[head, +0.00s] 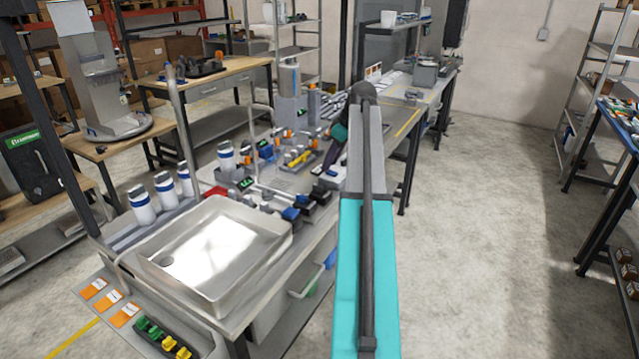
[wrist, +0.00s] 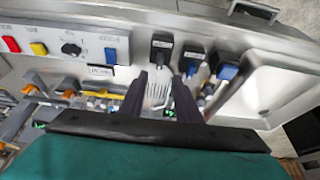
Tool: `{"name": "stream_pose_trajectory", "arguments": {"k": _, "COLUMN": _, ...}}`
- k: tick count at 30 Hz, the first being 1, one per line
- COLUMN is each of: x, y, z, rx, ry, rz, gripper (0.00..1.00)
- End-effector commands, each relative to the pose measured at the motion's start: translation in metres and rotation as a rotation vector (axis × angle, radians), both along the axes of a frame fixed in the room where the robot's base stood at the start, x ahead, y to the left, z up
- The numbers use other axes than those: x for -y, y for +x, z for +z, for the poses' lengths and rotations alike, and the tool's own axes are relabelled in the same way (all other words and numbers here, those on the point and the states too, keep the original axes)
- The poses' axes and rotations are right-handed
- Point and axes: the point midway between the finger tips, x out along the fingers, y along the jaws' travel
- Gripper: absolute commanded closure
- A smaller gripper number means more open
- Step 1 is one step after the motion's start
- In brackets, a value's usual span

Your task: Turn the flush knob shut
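My gripper is open and empty in the wrist view (wrist: 159,80), its two dark fingers apart. In the head view it hangs over the bench (head: 328,168), partly hidden by my arm. Beyond the fingertips in the wrist view are a black block (wrist: 162,46), a second block with a blue part (wrist: 191,62) and a third with a blue part (wrist: 224,66). Left of them is a grey panel (wrist: 105,32) with a round black knob (wrist: 71,48). The labels are too small to read, so I cannot tell which part is the flush knob. The fingers appear to touch none of these.
The metal sink (head: 215,250) is at the bench's near end and shows at right in the wrist view (wrist: 283,85). White bottles (head: 165,188) stand on its left. Several small fittings (head: 295,155) crowd the bench. The floor (head: 480,220) to the right is clear.

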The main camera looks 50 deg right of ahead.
Motion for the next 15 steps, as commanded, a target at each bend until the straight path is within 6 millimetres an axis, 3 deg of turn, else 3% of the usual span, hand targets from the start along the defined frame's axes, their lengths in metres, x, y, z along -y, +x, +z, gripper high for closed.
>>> {"name": "stream_pose_trajectory", "arguments": {"k": 15, "x": -0.006, "y": 0.023, "z": -0.058, "rx": -0.001, "ry": 0.001, "rz": -0.001, "gripper": 0.70}}
